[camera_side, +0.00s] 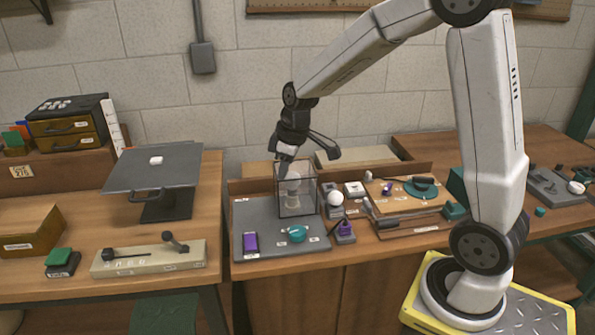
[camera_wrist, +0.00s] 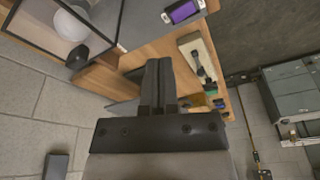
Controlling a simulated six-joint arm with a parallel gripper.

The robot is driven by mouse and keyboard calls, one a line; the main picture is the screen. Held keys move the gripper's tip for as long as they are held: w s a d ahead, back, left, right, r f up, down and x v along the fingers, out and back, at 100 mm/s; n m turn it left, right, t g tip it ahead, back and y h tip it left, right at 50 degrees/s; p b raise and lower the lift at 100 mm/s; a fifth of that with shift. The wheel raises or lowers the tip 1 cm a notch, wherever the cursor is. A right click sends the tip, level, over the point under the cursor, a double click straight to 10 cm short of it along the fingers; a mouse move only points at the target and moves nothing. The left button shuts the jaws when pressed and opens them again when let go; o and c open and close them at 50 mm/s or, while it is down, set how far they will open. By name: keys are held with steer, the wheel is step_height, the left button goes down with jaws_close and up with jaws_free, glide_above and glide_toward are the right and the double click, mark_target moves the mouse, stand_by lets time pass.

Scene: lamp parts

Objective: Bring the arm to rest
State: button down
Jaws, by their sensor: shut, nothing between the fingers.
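My gripper (camera_side: 282,168) hangs from the wrist near the top left of a clear box in the side view; I cannot tell whether it touches the box. In the wrist view the two dark fingers of my gripper (camera_wrist: 159,64) lie together with nothing between them. The clear box (camera_side: 310,202) stands on a grey mat (camera_side: 272,217) with a pale, bulb-topped piece (camera_side: 293,188) inside. In the wrist view the clear box (camera_wrist: 42,38) is at upper left, beside the fingers.
A purple-topped block (camera_side: 250,243) and a teal piece (camera_side: 297,233) lie on the mat. A white ball (camera_side: 335,198) stands to the box's right. A raised grey plate (camera_side: 152,169) and a beige fixture block (camera_side: 148,257) are at left. The wall rises behind the benches.

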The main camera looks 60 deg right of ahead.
steer(key=s+a+f+m, duration=0.2)
steer(key=s+a, duration=0.1)
steer(key=s, duration=0.3)
steer(key=s+a+f+m+h, duration=0.1)
steer(key=s+a+f+m, duration=0.1)
steer(key=s, duration=0.5)
steer(key=shift+a+f, duration=0.65)
steer(key=shift+a, duration=0.05)
